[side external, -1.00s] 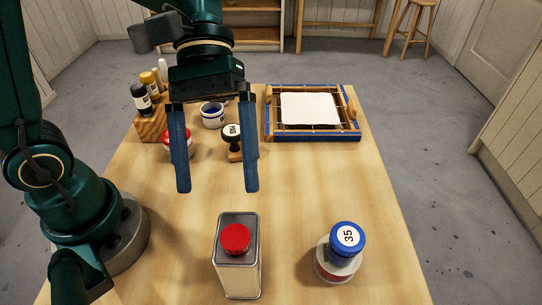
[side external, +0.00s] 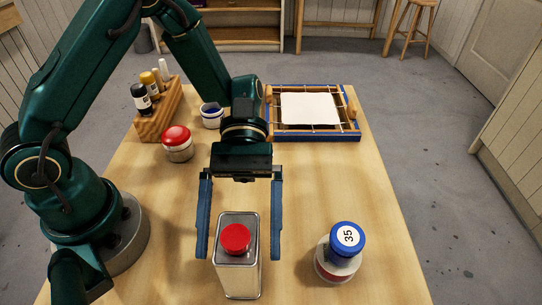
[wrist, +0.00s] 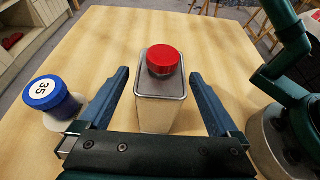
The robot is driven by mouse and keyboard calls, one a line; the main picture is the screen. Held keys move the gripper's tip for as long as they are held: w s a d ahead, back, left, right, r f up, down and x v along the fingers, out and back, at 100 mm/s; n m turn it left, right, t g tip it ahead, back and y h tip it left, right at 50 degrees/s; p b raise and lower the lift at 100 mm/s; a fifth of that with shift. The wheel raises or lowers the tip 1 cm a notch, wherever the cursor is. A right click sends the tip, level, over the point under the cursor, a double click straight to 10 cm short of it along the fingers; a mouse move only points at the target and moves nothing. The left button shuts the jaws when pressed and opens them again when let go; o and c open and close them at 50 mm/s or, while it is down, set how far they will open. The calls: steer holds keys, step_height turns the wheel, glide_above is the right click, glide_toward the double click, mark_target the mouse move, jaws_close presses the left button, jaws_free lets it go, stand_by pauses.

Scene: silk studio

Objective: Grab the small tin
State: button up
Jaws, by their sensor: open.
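The small tin (side external: 240,282) is a pale rectangular metal can with a red screw cap, standing upright near the front of the table. My gripper (side external: 238,256) is open, with one blue finger on each side of the tin in the side view. In the wrist view the tin (wrist: 158,115) stands between the two fingers (wrist: 160,73), with visible gaps on both sides. The fingers do not appear to touch it.
A blue-capped bottle marked 35 (side external: 347,238) stands right of the tin. A red-lidded jar (side external: 177,143), a small blue-and-white pot (side external: 211,117), a wooden bottle rack (side external: 160,118) and a blue-edged frame with white cloth (side external: 310,107) stand farther back. The right middle is clear.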

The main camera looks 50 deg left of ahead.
steer(key=shift+s+d+f, duration=0.2)
steer(key=shift+s+d, duration=0.15)
steer(key=shift+s, duration=0.1)
jaws_close()
steer(key=shift+r, duration=0.1)
